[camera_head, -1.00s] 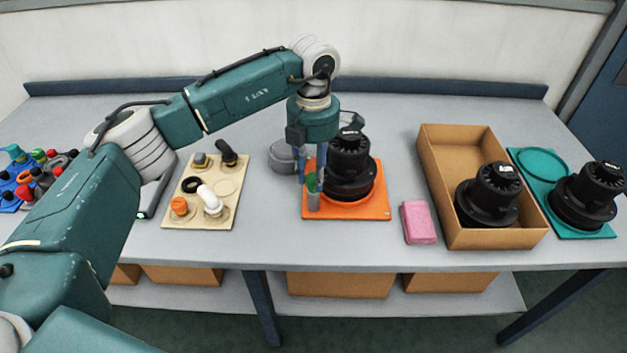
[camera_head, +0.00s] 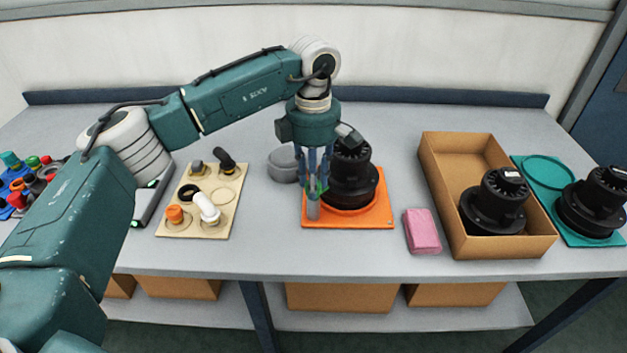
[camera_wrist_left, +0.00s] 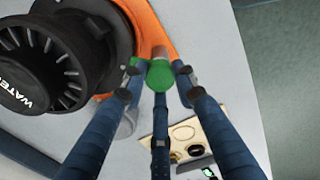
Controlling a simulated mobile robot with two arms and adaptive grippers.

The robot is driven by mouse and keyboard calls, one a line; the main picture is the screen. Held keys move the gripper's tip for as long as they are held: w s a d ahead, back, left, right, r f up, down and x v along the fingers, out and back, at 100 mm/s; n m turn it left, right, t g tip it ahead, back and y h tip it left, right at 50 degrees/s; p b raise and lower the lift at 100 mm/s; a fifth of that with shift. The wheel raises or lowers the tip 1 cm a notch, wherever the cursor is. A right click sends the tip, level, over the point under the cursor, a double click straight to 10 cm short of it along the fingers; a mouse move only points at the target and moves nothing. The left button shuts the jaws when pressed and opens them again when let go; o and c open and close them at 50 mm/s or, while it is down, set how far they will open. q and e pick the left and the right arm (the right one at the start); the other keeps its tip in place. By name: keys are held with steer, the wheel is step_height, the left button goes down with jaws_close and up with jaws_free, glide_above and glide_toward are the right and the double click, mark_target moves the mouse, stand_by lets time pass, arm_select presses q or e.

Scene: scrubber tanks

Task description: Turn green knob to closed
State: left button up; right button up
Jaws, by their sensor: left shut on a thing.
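The green knob (camera_wrist_left: 160,74) sits between the fingertips of my left gripper (camera_wrist_left: 158,82) in the left wrist view, and the fingers are shut on it. In the head view my left gripper (camera_head: 314,188) points down at the left edge of the orange base plate (camera_head: 378,219). Only a sliver of the green knob shows there, above a short grey stub (camera_head: 313,210). The black tank (camera_head: 352,178) stands on the orange plate, just right of the gripper. The knob's turn position is hidden by the fingers. My right gripper is not in view.
A beige board (camera_head: 183,229) with fittings lies to the left. A pink block (camera_head: 422,231) and a cardboard box (camera_head: 440,180) holding another black tank (camera_head: 494,202) are to the right. A teal plate (camera_head: 603,240) bears a third tank. A grey round thing (camera_head: 283,165) stands behind the gripper.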

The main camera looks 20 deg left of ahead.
arm_select(q)
steer(key=shift+w+a+r, duration=0.1)
steer(key=o, duration=1.1)
steer(key=shift+o, duration=0.2)
step_height(320, 180, up, 12)
